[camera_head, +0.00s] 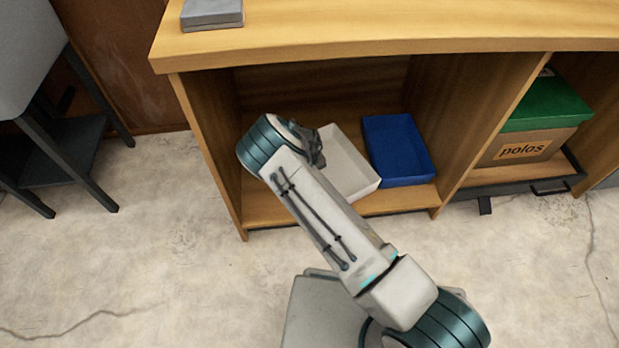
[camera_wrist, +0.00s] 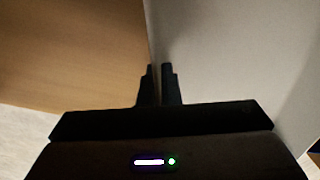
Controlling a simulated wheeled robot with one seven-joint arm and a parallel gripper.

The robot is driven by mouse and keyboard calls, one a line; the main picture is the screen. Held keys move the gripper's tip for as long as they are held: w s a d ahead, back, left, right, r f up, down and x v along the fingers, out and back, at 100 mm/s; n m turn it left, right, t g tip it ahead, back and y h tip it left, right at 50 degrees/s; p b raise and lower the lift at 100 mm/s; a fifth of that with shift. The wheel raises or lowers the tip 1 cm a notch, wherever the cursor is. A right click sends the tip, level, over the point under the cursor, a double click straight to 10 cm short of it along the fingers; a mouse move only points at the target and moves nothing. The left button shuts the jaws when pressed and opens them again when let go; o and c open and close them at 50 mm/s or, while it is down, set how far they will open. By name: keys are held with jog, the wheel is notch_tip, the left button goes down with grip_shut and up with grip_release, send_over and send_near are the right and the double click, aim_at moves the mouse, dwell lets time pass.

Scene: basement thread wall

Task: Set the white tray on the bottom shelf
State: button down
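The white tray (camera_head: 347,163) is inside the left compartment of the wooden cabinet, low down by the bottom shelf (camera_head: 408,200). My arm hides its left part, and I cannot tell whether its base rests fully on the shelf. My gripper (camera_head: 317,150) is at the tray's left side, mostly hidden behind my wrist. In the wrist view my gripper (camera_wrist: 159,68) has its two fingers close together at the edge of the white tray (camera_wrist: 225,60), with only a narrow gap between them. The tray's wall seems to run between the fingertips.
A blue tray (camera_head: 398,150) sits right of the white tray on the same shelf. A wooden divider (camera_head: 475,125) stands beyond it, then a box labelled "polos" (camera_head: 520,147) with a green lid. The cabinet top (camera_head: 400,30) overhangs, with a grey object (camera_head: 212,12) on it.

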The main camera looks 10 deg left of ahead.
jog(key=shift+f+b, duration=0.5)
jog(key=shift+f, duration=0.1)
jog(key=c, duration=1.6)
grip_release()
jog(key=shift+o, duration=0.2)
jog(key=shift+r, duration=0.1)
notch_tip(320, 180, up, 14)
jog(key=p, duration=0.5)
jog(key=shift+s+a+p, duration=0.25)
jog(key=shift+a+p, duration=0.05)
jog(key=shift+p, duration=0.1)
